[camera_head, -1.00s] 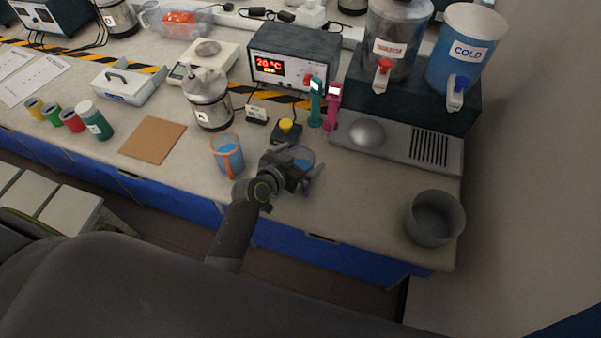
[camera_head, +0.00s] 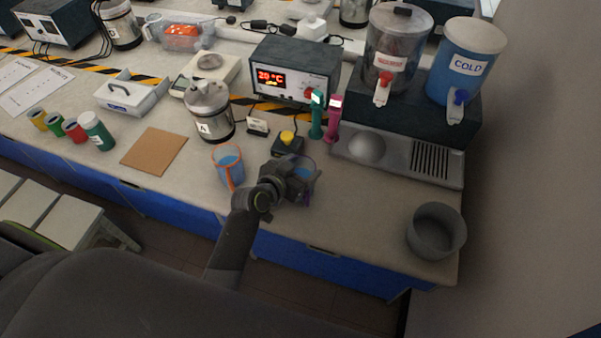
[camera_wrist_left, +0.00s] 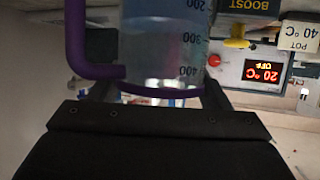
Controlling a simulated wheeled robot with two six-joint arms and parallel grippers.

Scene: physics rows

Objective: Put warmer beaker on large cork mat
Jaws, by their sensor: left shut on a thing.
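The purple-trimmed clear beaker (camera_head: 305,167) holds liquid and stands out beyond my left gripper (camera_head: 298,182). The gripper is shut on it; its fingers sit on either side of the beaker (camera_wrist_left: 165,45) in the left wrist view, where the purple handle shows at left. I cannot tell whether it is clear of the bench. An orange-trimmed beaker (camera_head: 229,167) with bluish liquid stands just left of the gripper. The square brown cork mat (camera_head: 154,151) lies bare further left. Which beaker is warmer cannot be read. My right gripper is not in view.
A metal pot (camera_head: 209,110) stands behind the orange-trimmed beaker. A yellow-button box (camera_head: 288,143) and teal (camera_head: 317,116) and magenta (camera_head: 332,120) upright devices stand behind the gripper. A grey container (camera_head: 436,232) is at right. Colored jars (camera_head: 97,131) stand left of the mat.

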